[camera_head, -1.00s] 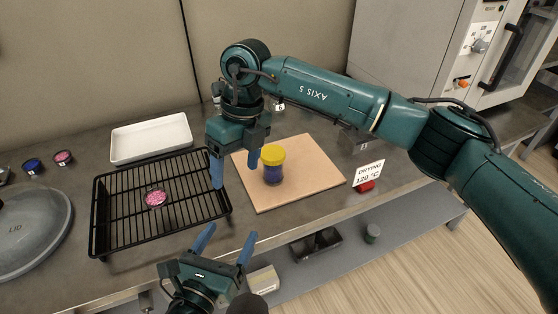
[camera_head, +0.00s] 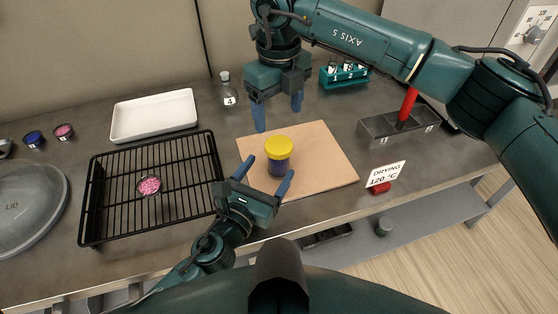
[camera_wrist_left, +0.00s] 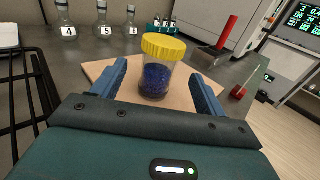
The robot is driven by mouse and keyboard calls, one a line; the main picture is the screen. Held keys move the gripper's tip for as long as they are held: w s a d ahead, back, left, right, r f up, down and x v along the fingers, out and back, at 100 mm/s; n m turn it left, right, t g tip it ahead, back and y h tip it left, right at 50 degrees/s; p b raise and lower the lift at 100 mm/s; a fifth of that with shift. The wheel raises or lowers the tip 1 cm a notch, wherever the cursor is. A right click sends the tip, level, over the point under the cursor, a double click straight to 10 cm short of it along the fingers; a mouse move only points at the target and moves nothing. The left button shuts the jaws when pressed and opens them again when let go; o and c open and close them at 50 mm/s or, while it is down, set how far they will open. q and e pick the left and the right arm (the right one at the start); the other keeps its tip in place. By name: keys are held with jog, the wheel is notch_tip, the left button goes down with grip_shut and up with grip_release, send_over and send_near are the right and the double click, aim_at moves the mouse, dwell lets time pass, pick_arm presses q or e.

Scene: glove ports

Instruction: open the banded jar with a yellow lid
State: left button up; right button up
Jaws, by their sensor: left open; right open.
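The jar (camera_head: 277,166) stands upright on a tan board (camera_head: 325,160). It has a yellow lid (camera_head: 278,146) in place and dark blue contents; the wrist view shows the clear jar (camera_wrist_left: 155,79) under its yellow lid (camera_wrist_left: 163,45). I cannot make out a band clearly. My left gripper (camera_head: 266,172) is open, its blue fingers on either side of the jar's near side; in the wrist view the jar is ahead between the fingertips, and contact cannot be told. My right gripper (camera_head: 278,115) is open and empty, above and behind the jar.
A black wire rack (camera_head: 118,200) with a pink dish (camera_head: 149,186) is at left, a white tray (camera_head: 153,115) behind it. A flask (camera_head: 228,90), teal rack (camera_head: 343,74), metal box with a red handle (camera_head: 408,104) and drying sign (camera_head: 386,176) stand around the board.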

aim_at(273, 162)
pick_arm(q)
jog(key=x, duration=0.6)
jog(key=shift+w, duration=0.15)
